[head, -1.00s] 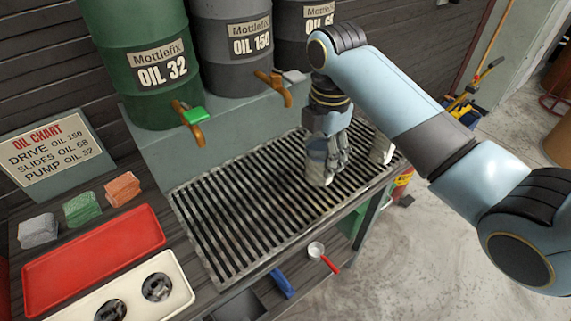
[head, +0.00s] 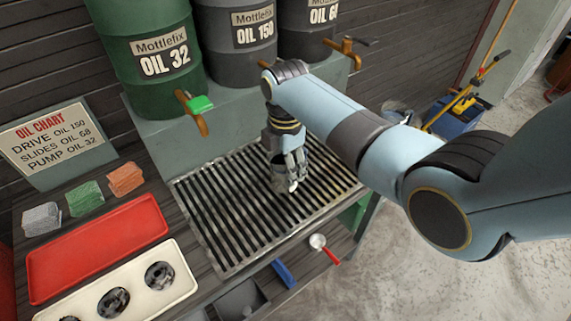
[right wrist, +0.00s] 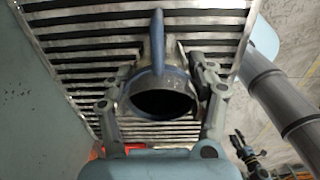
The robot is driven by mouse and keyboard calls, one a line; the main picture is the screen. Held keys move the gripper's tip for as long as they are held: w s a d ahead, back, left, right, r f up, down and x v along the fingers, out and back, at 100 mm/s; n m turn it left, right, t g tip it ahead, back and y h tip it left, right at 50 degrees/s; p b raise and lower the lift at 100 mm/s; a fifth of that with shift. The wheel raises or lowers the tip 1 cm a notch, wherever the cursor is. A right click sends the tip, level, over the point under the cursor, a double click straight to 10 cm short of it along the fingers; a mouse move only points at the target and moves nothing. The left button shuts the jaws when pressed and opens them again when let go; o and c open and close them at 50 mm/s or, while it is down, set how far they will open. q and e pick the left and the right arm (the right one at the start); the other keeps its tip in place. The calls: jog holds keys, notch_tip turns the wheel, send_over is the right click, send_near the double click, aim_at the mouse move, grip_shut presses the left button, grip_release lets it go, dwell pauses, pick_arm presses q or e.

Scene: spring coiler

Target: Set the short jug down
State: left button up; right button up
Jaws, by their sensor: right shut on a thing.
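My right gripper (head: 290,178) is over the middle of the slatted drip grate (head: 215,225), with its arm coming in from the right. It is shut on the short jug, a grey metal jug (right wrist: 127,104) with a dark round mouth, seen in the right wrist view. One finger lies on each side of the jug, and a blue-grey strip runs up from its mouth. In the head view the jug is mostly hidden by the fingers. I cannot tell whether its base touches the grate. My left gripper is not in view.
Oil drums (head: 150,55) with taps (head: 192,112) stand behind the grate. A red tray (head: 95,248), a cream tray (head: 185,285) and folded cloths (head: 85,197) lie to the left. A red-handled ladle (head: 318,242) is at the front edge. Bare grate lies left of the gripper.

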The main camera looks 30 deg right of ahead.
jog(key=o, duration=1.3)
jog(key=shift+f, duration=0.1)
